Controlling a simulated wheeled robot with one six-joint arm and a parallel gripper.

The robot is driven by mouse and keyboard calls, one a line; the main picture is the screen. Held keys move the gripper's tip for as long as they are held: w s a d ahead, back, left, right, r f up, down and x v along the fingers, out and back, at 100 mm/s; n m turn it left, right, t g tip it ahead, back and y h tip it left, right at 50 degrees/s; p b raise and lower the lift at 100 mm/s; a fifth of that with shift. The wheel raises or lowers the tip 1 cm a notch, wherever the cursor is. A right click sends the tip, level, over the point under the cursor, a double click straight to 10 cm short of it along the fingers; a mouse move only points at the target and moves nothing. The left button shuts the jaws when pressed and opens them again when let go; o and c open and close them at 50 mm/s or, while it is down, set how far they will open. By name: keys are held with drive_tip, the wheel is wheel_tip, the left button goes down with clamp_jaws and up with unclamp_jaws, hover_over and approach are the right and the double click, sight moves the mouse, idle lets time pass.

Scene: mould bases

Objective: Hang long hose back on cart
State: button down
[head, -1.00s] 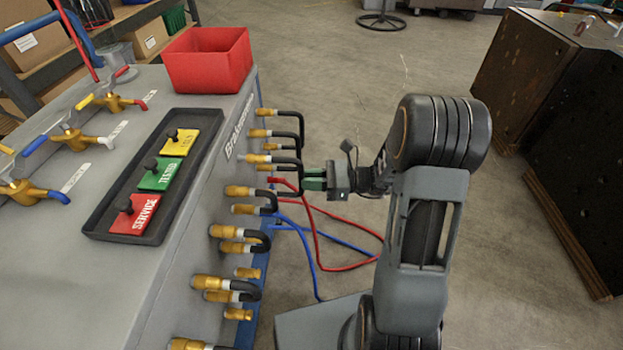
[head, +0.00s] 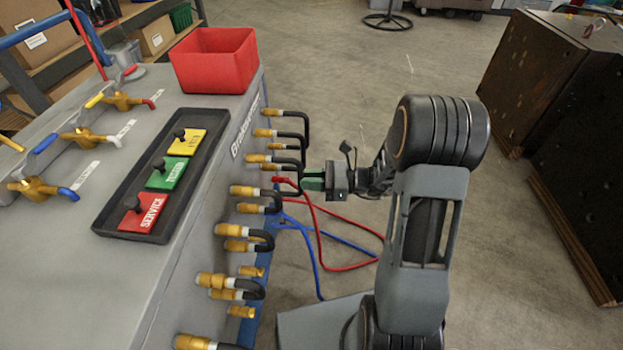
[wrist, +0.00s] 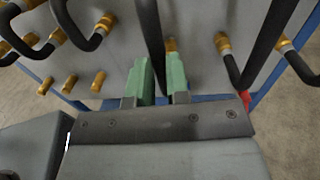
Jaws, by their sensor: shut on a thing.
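The cart (head: 60,265) is a grey cabinet at the left of the head view, with a column of brass fittings and looped black hoses on its right side. My gripper (head: 311,180), with green fingertips, is at that side, level with the middle hoses. In the wrist view the two green fingers (wrist: 160,82) are shut on a black hose (wrist: 152,40), which runs up out of the frame. A brass fitting (wrist: 171,45) is just beyond the right finger. Whether the held hose joins it is hidden by the fingers.
Bare brass fittings (wrist: 71,83) are at lower left in the wrist view. Other black hoses (wrist: 268,45) flank the fingers. Red (head: 345,267) and blue (head: 312,255) hoses trail on the floor below my gripper.

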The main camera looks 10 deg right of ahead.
drive_tip(key=shift+w+a, duration=0.1)
drive_tip(key=shift+a, duration=0.15)
drive_tip(key=c, duration=0.6)
unclamp_jaws()
drive_tip(key=shift+p+v, duration=0.8)
drive_tip(key=shift+v, duration=2.7)
